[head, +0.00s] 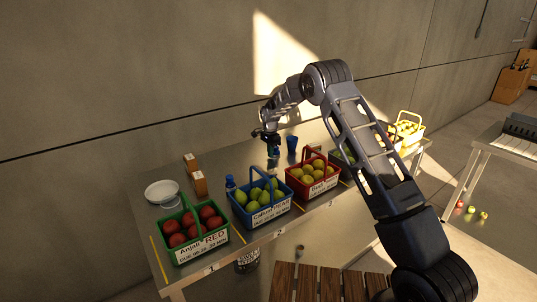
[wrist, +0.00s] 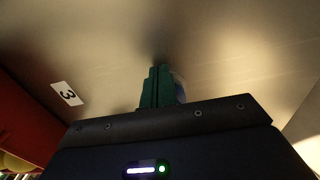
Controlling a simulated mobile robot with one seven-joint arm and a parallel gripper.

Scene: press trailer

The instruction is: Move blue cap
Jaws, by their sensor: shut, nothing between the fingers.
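My gripper (head: 271,146) points down over the back of the metal table, behind the baskets. In the wrist view its green fingers (wrist: 157,86) are shut together with nothing between them. A small pale-blue rounded thing (wrist: 180,88) shows just right of the fingers, mostly hidden by them; I cannot tell whether it is the blue cap or whether they touch. In the head view a small blue thing (head: 275,154) shows at the fingertips, too small to identify. A blue cup (head: 292,144) stands just right of my gripper. A blue bottle (head: 230,184) stands behind the pear basket.
A green basket of red fruit (head: 202,245), a blue basket of pears (head: 261,216) and a red basket of yellowish fruit (head: 312,188) line the table's front. A white bowl (head: 162,190) and small brown boxes (head: 199,183) stand left. A number 3 label (wrist: 67,94) marks the tabletop.

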